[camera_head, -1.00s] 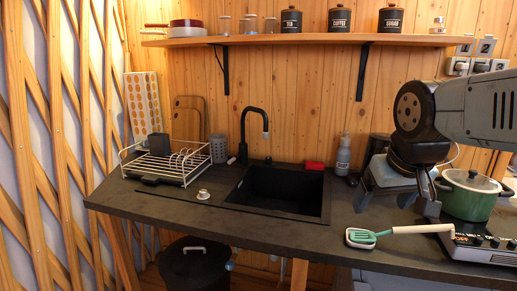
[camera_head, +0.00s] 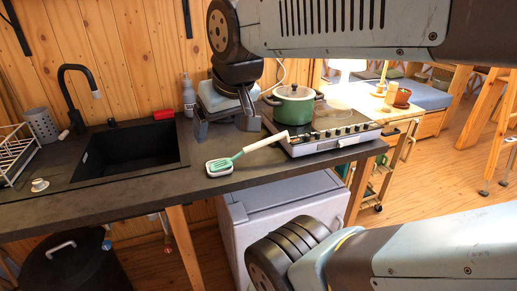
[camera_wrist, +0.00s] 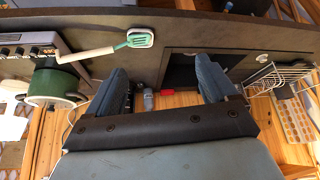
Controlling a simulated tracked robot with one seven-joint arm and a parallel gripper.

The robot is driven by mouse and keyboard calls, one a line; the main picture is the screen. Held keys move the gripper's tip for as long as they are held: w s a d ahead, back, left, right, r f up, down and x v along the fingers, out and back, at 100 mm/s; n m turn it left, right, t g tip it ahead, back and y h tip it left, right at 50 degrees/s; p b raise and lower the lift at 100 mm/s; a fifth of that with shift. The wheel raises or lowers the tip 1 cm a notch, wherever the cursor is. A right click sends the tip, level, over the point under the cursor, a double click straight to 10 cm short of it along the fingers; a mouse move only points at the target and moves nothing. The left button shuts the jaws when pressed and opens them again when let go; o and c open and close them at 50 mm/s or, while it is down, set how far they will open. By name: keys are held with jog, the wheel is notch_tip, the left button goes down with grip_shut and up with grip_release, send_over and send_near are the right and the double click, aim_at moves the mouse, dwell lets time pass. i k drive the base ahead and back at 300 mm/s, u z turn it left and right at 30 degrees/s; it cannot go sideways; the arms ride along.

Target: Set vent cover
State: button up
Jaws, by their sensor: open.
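I see no thing that I can clearly name as the vent cover.
The counter (camera_head: 110,205) holds a black sink (camera_head: 130,150), a green spatula on a white rest (camera_head: 222,166), a green pot (camera_head: 293,105) on the hob (camera_head: 325,138), and a dish rack (camera_head: 14,155). A grey cabinet (camera_head: 275,195) stands below.

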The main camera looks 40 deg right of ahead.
aim_at(341, 143)
jog(key=u, duration=1.5)
jog(key=k, duration=0.15)
jog(key=z, duration=3.4)
jog(key=k, duration=0.8)
jog(key=u, duration=0.25)
jog(key=i, duration=0.8)
jog(key=z, duration=0.1)
